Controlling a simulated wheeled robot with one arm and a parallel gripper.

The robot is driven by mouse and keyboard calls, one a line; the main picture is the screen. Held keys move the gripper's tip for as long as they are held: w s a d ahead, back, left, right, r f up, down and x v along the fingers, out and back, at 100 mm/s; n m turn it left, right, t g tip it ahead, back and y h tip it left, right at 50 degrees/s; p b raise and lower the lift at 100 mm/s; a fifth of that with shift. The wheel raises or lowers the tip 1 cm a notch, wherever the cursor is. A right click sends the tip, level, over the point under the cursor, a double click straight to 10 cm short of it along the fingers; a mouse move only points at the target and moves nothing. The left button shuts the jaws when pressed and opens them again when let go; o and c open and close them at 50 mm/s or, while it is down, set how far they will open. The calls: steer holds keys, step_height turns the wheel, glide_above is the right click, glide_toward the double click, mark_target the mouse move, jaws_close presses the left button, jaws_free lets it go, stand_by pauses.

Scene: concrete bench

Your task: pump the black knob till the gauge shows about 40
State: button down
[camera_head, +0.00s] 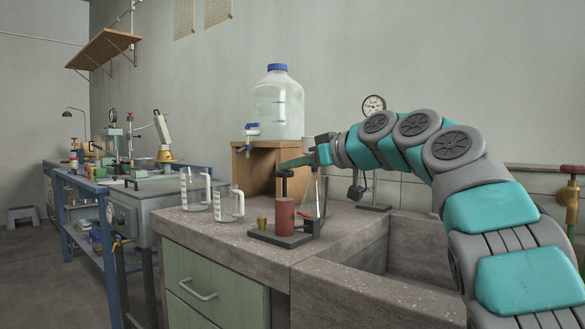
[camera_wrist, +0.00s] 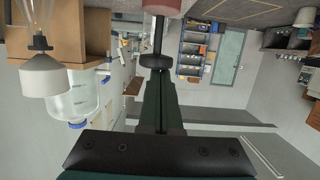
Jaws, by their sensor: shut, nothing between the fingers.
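The black knob (camera_head: 285,173) tops a thin rod above a red pump cylinder (camera_head: 284,217) on a black base plate (camera_head: 284,237). The rod shows between knob and cylinder. My gripper (camera_head: 283,164) is shut and empty, its fingertips right at the top of the knob; whether they touch cannot be told. In the wrist view the fingers (camera_wrist: 158,82) end at the knob (camera_wrist: 155,61), with part of the red cylinder (camera_wrist: 162,5) beyond. A round white gauge (camera_head: 374,105) shows behind my arm; its reading is too small to tell.
A large glass jar (camera_head: 278,105) sits on a wooden stand (camera_head: 241,162) behind. A stone sink (camera_head: 415,262) lies to the right, under my arm.

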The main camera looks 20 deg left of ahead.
mark_target(285, 181)
step_height(285, 181, down, 4)
steer(key=b, duration=0.4)
steer(key=shift+w+r, duration=0.1)
steer(key=shift+r, duration=0.25)
steer(key=s+d+r+p, duration=0.1)
steer(key=s+d+r, duration=0.2)
steer(key=d+r, duration=0.3)
steer(key=v, duration=0.3)
steer(key=shift+d+f, duration=0.2)
steer(key=shift+w, duration=0.15)
stand_by(0.4)
